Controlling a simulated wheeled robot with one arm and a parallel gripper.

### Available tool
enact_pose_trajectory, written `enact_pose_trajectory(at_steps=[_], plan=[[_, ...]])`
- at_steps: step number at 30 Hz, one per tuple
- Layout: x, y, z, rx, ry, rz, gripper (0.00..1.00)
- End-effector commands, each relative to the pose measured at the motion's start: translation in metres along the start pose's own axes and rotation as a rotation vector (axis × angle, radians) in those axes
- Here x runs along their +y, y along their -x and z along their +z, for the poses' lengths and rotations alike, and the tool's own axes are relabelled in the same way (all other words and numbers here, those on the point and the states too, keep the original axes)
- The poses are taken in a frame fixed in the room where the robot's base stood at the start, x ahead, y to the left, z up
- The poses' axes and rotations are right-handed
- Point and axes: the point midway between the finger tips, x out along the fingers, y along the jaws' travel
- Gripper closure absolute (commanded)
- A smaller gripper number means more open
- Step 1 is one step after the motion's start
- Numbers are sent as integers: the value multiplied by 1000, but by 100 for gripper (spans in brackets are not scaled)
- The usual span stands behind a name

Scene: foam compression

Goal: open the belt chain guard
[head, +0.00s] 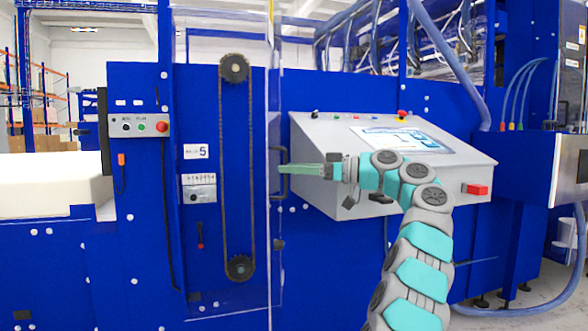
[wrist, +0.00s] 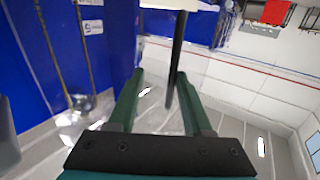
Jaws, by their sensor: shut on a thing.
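The belt chain guard (head: 262,130) is a clear panel on the blue machine front, left of centre in the head view. It covers a dark vertical chain (head: 223,170) running between two sprockets. I cannot tell whether it is flush or slightly ajar. Its dark upright handle (head: 284,186) is on the right edge, and shows as a black bar in the wrist view (wrist: 176,45). My gripper (head: 288,169) reaches it from the right, and its green fingers (wrist: 160,78) are shut on the handle. The exact contact is partly hidden.
A grey console (head: 420,165) with a screen and a red button stands right of the guard, behind my arm. A control box (head: 138,126) with buttons is to the left. Blue machine panels surround the guard. Grey floor is open at the lower right.

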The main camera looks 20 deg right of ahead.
Motion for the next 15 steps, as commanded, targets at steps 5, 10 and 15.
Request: enact_pose_trajectory(at_steps=[5, 10, 15], plan=[[0, 0, 1, -1, -1, 0, 58], [1, 6, 0, -1, -1, 1, 58], [1, 32, -1, 1, -2, 3, 58]])
